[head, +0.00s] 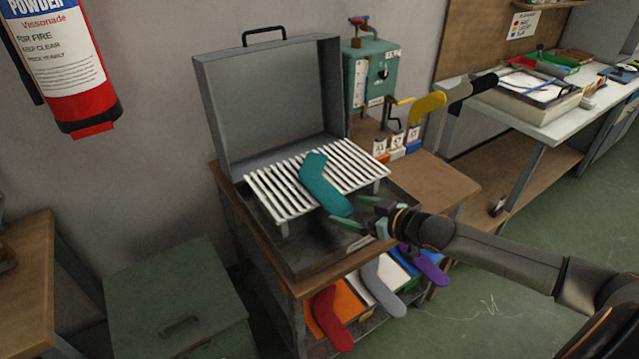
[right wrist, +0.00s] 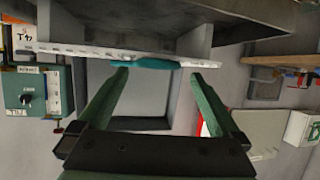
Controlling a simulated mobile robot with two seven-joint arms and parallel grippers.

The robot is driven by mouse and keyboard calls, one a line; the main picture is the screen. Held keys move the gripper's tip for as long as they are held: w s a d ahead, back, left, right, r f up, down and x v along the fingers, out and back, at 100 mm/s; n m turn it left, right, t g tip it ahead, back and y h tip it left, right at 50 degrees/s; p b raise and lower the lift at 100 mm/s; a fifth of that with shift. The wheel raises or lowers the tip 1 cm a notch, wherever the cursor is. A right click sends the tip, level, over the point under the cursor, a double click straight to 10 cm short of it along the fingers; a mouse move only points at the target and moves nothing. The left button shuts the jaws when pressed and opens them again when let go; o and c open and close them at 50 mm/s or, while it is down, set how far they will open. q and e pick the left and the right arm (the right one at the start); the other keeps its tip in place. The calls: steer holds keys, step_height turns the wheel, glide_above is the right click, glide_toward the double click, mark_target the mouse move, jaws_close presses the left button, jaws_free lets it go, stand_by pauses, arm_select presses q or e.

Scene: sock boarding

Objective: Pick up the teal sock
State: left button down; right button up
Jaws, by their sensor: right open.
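The teal sock (head: 322,184) lies across the white slatted rack (head: 265,193) in the open grey case, its toe end reaching the rack's front edge. It also shows in the right wrist view (right wrist: 145,63) as a thin teal strip along the rack's edge. My right gripper (head: 348,211) is open, with its green fingers at the sock's toe end. In the right wrist view the fingertips (right wrist: 160,76) stand apart on either side of the strip, and nothing is clamped. I cannot tell whether they touch the sock. My left gripper is not in view.
The case's raised lid (head: 265,100) stands behind the rack. A green machine (head: 370,75) is at the back right, near a yellow sock (head: 427,106) and a black sock (head: 470,90). Red (head: 330,318), grey (head: 383,287) and purple (head: 430,268) socks hang at the lower shelf.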

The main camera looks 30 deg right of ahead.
steer(key=shift+x, duration=1.2)
steer(key=shift+c, duration=0.2)
steer(key=c, duration=0.8)
